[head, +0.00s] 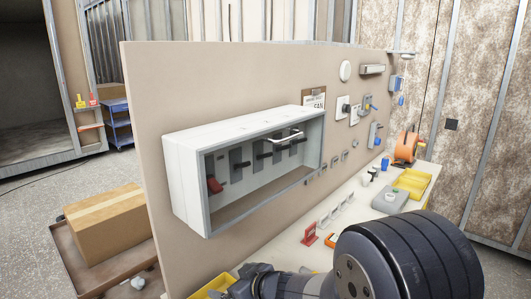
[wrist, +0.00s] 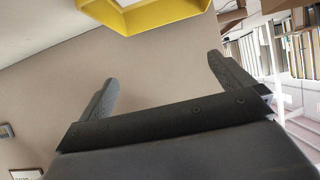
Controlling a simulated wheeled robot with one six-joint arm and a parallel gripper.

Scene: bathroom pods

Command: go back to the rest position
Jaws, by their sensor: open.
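My gripper (wrist: 165,85) is open in the wrist view, with its two dark fingers spread wide and nothing between them. A yellow bin (wrist: 145,20) shows beyond the fingertips at the top of that view, apart from them. In the head view my dark arm crosses the lower right, in front of the bench. The gripper's end lies low in the head view, near a yellow bin (head: 213,288) at the bottom edge. Its fingertips are not clear there.
A beige upright panel (head: 150,100) carries a white open-fronted box (head: 187,190) with switches inside. A bench (head: 290,245) along its foot holds a red part (head: 309,235), a grey box (head: 389,201), yellow trays (head: 412,182) and an orange reel (head: 406,147). A cardboard box (head: 108,225) sits on a cart at left.

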